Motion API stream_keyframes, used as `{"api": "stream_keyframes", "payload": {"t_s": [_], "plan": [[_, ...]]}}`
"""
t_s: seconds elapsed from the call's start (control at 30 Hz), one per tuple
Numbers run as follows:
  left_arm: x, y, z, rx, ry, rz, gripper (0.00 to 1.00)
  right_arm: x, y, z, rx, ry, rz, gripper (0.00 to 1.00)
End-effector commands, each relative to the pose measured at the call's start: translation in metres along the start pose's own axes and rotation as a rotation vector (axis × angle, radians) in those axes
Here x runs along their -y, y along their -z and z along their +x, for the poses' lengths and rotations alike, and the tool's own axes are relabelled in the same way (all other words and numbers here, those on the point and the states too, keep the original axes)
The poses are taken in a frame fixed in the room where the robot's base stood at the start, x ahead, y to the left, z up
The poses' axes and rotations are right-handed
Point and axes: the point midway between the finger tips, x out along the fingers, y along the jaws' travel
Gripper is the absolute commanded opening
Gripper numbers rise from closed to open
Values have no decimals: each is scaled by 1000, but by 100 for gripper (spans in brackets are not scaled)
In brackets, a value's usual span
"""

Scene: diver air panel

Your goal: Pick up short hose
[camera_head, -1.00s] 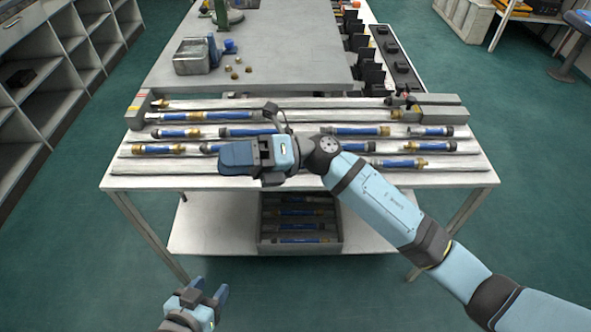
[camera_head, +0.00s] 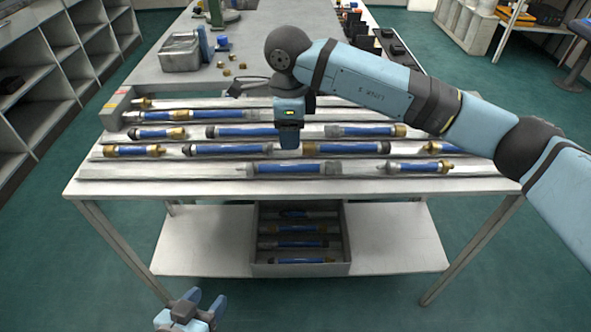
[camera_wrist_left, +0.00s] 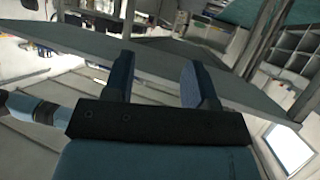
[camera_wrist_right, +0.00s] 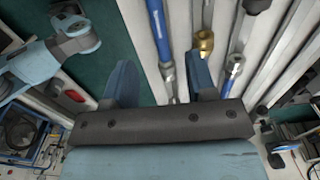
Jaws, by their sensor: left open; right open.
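Several blue hoses with brass or grey end fittings lie in rows on the bench. Short-looking ones are a brass-ended hose (camera_head: 134,151) at the left, another (camera_head: 165,132) behind it, and one (camera_head: 420,167) at the front right. My right gripper (camera_head: 289,143) is open, pointing down above the middle rows and hiding part of them. In the right wrist view, a blue hose (camera_wrist_right: 157,25) with a grey end runs toward the gap between the fingers, and a brass fitting (camera_wrist_right: 203,42) shows by the right finger. My left gripper (camera_head: 207,303) is open and empty, low in front of the bench.
The hoses lie between raised rails on the bench (camera_head: 120,187). A crate (camera_head: 300,268) with more hoses stands on the lower shelf. A metal tin (camera_head: 180,55) and small brass parts stand on the raised surface behind. Shelving stands at the left; the floor in front is clear.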

Motion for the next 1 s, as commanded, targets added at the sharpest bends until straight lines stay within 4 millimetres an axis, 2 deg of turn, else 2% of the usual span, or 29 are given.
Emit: {"api": "stream_keyframes", "payload": {"t_s": [0.03, 0.1, 0.47, 0.7, 0.87, 1.0], "plan": [[0, -1, 1, -2, -1, -1, 51, -1, 0, 12, 0, -3, 0, 52], [0, -1, 1, -7, -3, -2, 51, -1, 0, 25, 0, -4, 0, 52], [-3, 3, 3, -31, -11, -6, 51, -2, -2, 52, 2, -2, 0, 52], [-8, 14, 5, -95, -27, -17, 51, -3, -5, 87, 4, -4, 0, 52], [-13, 32, 4, -143, -43, -11, 51, -2, -5, 94, 5, 0, 1, 52], [-12, 31, 5, -141, -45, -4, 51, -2, -5, 93, 5, 0, 1, 49]]}}
